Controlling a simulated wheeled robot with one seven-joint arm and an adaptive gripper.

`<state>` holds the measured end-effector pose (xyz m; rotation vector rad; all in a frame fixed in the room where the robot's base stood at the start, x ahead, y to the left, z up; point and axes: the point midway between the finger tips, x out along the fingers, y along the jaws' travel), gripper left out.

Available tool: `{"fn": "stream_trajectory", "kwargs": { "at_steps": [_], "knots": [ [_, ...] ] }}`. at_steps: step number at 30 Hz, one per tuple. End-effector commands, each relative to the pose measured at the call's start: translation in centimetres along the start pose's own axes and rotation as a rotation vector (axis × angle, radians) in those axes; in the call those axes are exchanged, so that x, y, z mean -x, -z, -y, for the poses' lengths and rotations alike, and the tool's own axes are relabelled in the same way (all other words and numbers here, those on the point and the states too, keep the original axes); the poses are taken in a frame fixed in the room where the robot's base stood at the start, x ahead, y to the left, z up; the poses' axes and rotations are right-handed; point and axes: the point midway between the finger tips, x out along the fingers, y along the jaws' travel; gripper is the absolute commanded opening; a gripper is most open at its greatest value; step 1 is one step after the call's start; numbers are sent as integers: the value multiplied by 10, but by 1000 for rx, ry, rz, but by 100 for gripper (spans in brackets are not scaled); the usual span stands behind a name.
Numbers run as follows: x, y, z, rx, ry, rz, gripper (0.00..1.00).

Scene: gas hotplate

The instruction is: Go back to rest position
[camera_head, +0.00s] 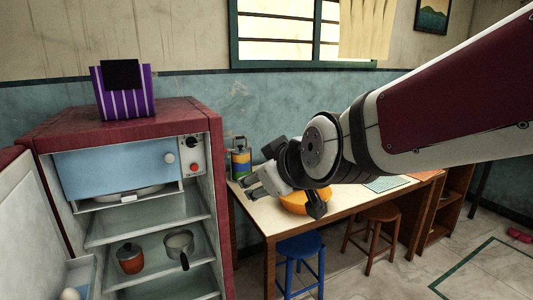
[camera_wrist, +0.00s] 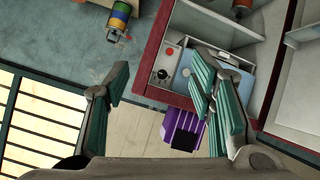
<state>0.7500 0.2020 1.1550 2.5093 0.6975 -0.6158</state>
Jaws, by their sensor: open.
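My gripper (camera_head: 284,190) is held out in front of the table in the head view, at the end of my arm, which comes in from the right. In the wrist view my gripper (camera_wrist: 165,108) shows its two green-padded fingers spread wide apart, with nothing between them. Past the fingers the wrist view shows the fridge, the wall and the window, turned on their side. The fridge (camera_head: 130,120) stands open to the left of my gripper in the head view, apart from it.
A purple striped container (camera_head: 125,95) stands on the fridge. A red pot (camera_head: 130,258) and a light saucepan (camera_head: 178,246) sit on a shelf inside. The table (camera_head: 262,217) holds an orange bowl (camera_head: 293,203) and a striped canister (camera_head: 240,162). A blue stool (camera_head: 300,247) and a brown stool (camera_head: 381,214) stand by it.

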Motion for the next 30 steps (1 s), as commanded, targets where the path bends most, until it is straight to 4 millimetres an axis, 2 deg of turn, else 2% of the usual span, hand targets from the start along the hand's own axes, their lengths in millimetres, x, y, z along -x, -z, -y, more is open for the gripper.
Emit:
{"fn": "stream_trajectory", "kwargs": {
  "at_steps": [1, 5, 9, 12, 15, 18, 21, 30],
  "knots": [
    [34, -13, -14, -59, -8, 57, 50],
    [106, -65, -26, -227, -21, 237, 50],
    [182, -120, -26, -412, -65, 424, 50],
    [228, -152, -18, -528, -104, 535, 50],
    [260, -174, -9, -616, -138, 620, 50],
    [280, -188, -2, -670, -161, 672, 50],
    [287, -194, 1, -693, -170, 695, 50],
    [287, -195, 2, -695, -169, 698, 50]
  ]
}}
